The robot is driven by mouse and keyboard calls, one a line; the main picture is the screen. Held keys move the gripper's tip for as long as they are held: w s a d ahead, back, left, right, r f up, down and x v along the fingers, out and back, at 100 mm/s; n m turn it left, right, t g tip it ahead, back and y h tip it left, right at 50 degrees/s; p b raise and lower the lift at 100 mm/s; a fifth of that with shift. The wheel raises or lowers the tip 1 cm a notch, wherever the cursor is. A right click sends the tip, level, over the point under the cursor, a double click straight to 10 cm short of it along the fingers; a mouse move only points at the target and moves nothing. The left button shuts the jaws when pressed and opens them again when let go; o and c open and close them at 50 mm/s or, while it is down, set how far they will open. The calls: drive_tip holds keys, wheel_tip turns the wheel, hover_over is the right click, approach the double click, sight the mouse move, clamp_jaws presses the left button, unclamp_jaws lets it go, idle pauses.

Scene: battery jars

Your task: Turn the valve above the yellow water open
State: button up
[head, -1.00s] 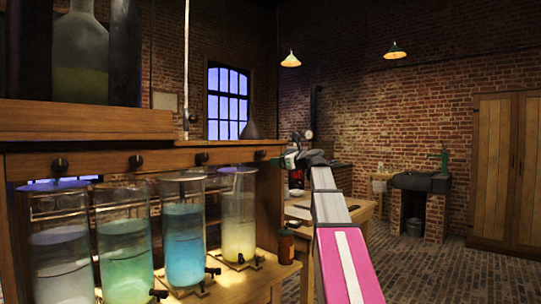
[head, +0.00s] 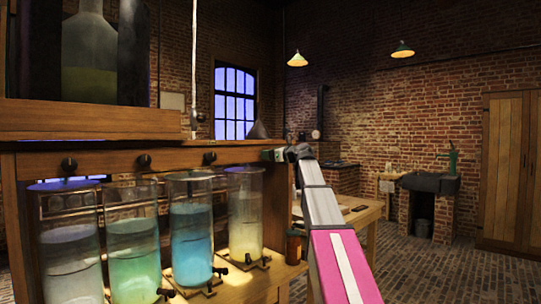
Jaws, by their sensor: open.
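The jar with pale yellow water (head: 245,225) stands at the right end of a row of glass jars on the wooden bench. Round dark valve knobs line the wooden rail above the jars, one such knob (head: 210,157) over the blue jar. The valve above the yellow water is hidden behind my gripper (head: 272,155). My gripper is at the right end of the rail, in front of that valve's place. Its jaws are open. I cannot tell whether the knob lies between the fingers or whether they touch it.
The blue (head: 190,245), green (head: 134,265) and whitish (head: 71,268) jars stand to the left. Small dark taps (head: 220,271) sit at the bench front. A brown bottle (head: 293,247) is right of the yellow jar. A wooden table (head: 345,215) stands behind my arm.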

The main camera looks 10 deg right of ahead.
drive_tip(key=shift+w, duration=0.1)
drive_tip(key=c, duration=0.9)
drive_tip(key=shift+n, duration=0.4)
drive_tip(key=n, duration=0.3)
drive_tip(key=shift+a+n, duration=0.1)
drive_tip(key=shift+n, duration=0.3)
drive_tip(key=n, duration=0.4)
drive_tip(key=shift+f+h, duration=0.1)
drive_tip(key=shift+h, duration=0.2)
drive_tip(key=n, duration=0.4)
drive_tip(key=shift+n, duration=0.3)
drive_tip(key=n, duration=0.3)
drive_tip(key=shift+f+n+h, duration=0.1)
drive_tip(key=shift+n+h, duration=0.3)
